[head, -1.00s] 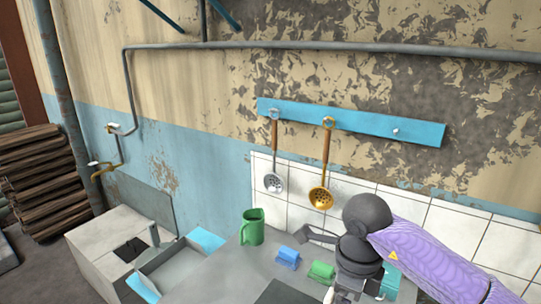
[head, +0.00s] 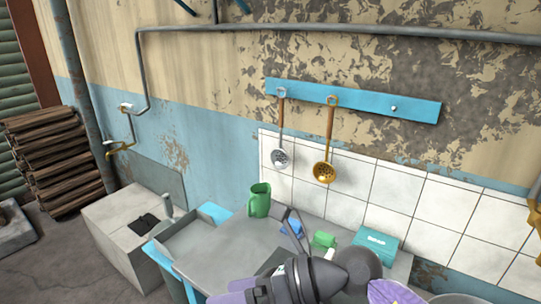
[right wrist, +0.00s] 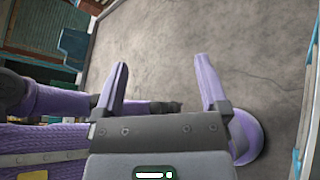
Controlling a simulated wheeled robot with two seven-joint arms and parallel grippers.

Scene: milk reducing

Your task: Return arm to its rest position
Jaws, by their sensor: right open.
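My right gripper (right wrist: 162,62) shows in the right wrist view. Its two purple fingers are apart, with nothing between them and grey floor beyond. In the head view my arm's dark joints and purple links lie low in the picture, in front of the grey counter (head: 215,252); I cannot make out the right gripper's fingertips there. My left gripper is not in view.
A green mug (head: 259,200), a blue item (head: 292,228), a green item (head: 324,239) and a teal box (head: 376,243) stand on the counter. A silver skimmer (head: 280,158) and a golden skimmer (head: 324,172) hang from a blue rail (head: 355,101).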

